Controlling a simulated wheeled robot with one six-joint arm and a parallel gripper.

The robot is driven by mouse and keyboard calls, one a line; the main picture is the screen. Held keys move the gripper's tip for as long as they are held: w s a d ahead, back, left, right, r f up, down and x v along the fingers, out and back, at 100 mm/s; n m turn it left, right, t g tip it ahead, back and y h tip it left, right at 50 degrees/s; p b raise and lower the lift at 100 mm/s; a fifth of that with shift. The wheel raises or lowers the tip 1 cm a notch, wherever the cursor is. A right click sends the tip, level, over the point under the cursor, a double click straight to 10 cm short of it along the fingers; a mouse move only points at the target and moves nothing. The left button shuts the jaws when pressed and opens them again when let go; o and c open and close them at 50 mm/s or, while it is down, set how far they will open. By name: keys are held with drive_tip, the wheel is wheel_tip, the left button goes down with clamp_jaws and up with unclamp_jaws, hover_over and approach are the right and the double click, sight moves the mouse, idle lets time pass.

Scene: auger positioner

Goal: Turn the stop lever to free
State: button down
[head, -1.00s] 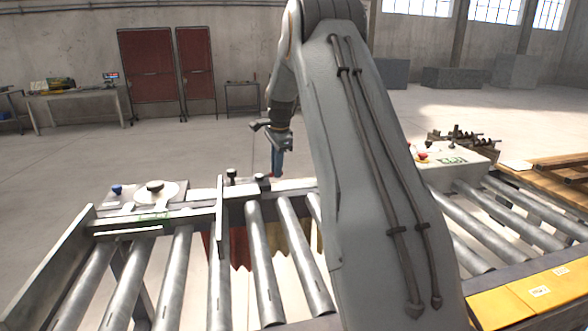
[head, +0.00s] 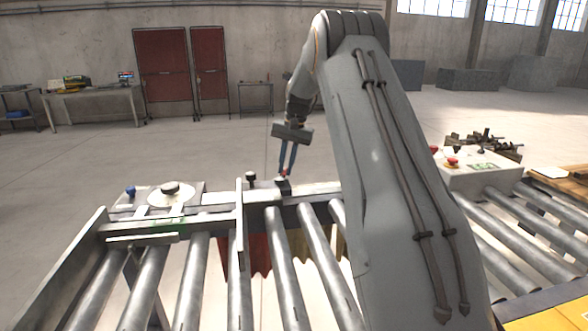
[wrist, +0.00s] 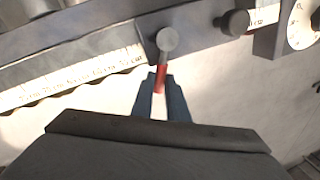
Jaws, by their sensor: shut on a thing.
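The stop lever has a red stem (wrist: 160,80) and a round grey end (wrist: 167,40) at the dark rail in the wrist view. My gripper (wrist: 160,83) has its two blue fingers on either side of the red stem and is shut on it. In the head view my gripper (head: 287,171) reaches down behind the roller conveyor, with a bit of red at its fingertips. There the lever is too small to make out its angle. I cannot read any free or locked mark.
A dark knob (wrist: 236,23) stands on the rail right of the lever, with a white dial (wrist: 303,25) beyond. A printed scale (wrist: 75,80) runs along the rail at left. Conveyor rollers (head: 315,245) lie in front. A control box (head: 482,172) with red buttons stands right.

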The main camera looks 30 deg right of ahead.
drive_tip(key=shift+w+a+n+g+b, duration=0.15)
drive_tip(key=shift+w+a+n, duration=0.15)
drive_tip(key=shift+n, duration=0.45)
drive_tip(key=shift+w+a+n+g+b, duration=0.15)
drive_tip(key=shift+a+n, duration=0.25)
drive_tip(key=shift+n, duration=0.4)
drive_tip(key=shift+w+a+n+g+b, duration=0.15)
drive_tip(key=shift+w+a+n, duration=0.2)
drive_tip(key=shift+n, duration=0.4)
drive_tip(key=shift+a+r+y, duration=0.1)
drive_tip(key=shift+y, duration=0.2)
drive_tip(key=c, duration=1.7)
unclamp_jaws()
drive_tip(key=shift+c, duration=0.2)
wheel_tip(320, 180, up, 8)
drive_tip(key=d+p, duration=0.1)
drive_tip(key=p, duration=0.2)
drive_tip(key=shift+s+d+f+p, duration=0.25)
drive_tip(key=shift+p, duration=0.1)
